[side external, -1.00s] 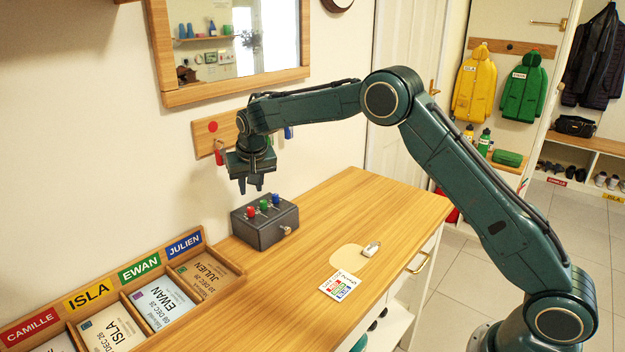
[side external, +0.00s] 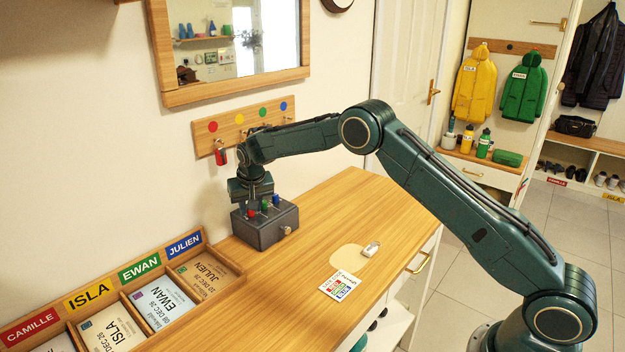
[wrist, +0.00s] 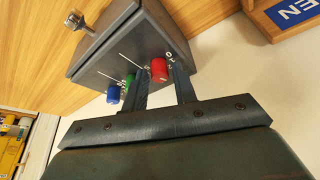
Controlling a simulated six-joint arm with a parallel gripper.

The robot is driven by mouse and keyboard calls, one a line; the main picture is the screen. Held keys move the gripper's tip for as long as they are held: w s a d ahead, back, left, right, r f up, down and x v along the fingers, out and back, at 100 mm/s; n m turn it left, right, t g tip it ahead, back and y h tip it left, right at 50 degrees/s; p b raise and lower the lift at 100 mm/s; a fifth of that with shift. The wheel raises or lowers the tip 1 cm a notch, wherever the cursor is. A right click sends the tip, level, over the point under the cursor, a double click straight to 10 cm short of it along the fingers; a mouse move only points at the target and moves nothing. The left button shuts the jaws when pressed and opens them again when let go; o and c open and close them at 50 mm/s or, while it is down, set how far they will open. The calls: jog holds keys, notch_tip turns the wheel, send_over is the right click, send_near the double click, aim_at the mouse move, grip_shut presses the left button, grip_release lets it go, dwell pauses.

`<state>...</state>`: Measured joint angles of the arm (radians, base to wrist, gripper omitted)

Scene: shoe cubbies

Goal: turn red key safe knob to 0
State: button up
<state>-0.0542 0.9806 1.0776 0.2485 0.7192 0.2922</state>
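The dark grey key safe (side external: 265,232) sits on the wooden counter against the wall. On its top are a red knob (side external: 252,212), a green knob (side external: 265,206) and a blue knob (side external: 276,200). In the wrist view the red knob (wrist: 159,69) shows between the two fingertips of my gripper (wrist: 161,80), with small digits, one looking like 0, beside it. The fingers stand apart; I cannot tell whether they touch the knob. The green knob (wrist: 129,79) is partly behind one finger, and the blue knob (wrist: 113,94) is beyond it. In the side view my gripper (side external: 251,204) is low over the red knob.
A metal latch knob (wrist: 75,20) sticks out of the safe's front. A name-labelled wooden tray (side external: 215,262) lies to the left. A key rail (side external: 240,120) with a red tag (side external: 221,157) hangs above. The counter to the right is mostly clear, with a card (side external: 339,285).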

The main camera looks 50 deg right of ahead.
jog(key=shift+c, duration=0.5)
grip_shut()
jog(key=shift+n, duration=0.3)
jog(key=n+y, duration=0.1)
jog(key=n, duration=0.2)
jog(key=shift+d, duration=0.2)
jog(key=n+y, duration=0.1)
jog(key=n, duration=0.2)
jog(key=shift+d+n+y, duration=0.1)
jog(key=shift+n+y, duration=0.3)
jog(key=n, duration=0.2)
jog(key=n+y, duration=0.1)
jog(key=n, duration=0.1)
jog(key=shift+d+n+g+y, duration=0.1)
jog(key=shift+n+g+y, duration=0.7)
jog(key=shift+n+y, duration=0.1)
jog(key=shift+n, duration=1.5)
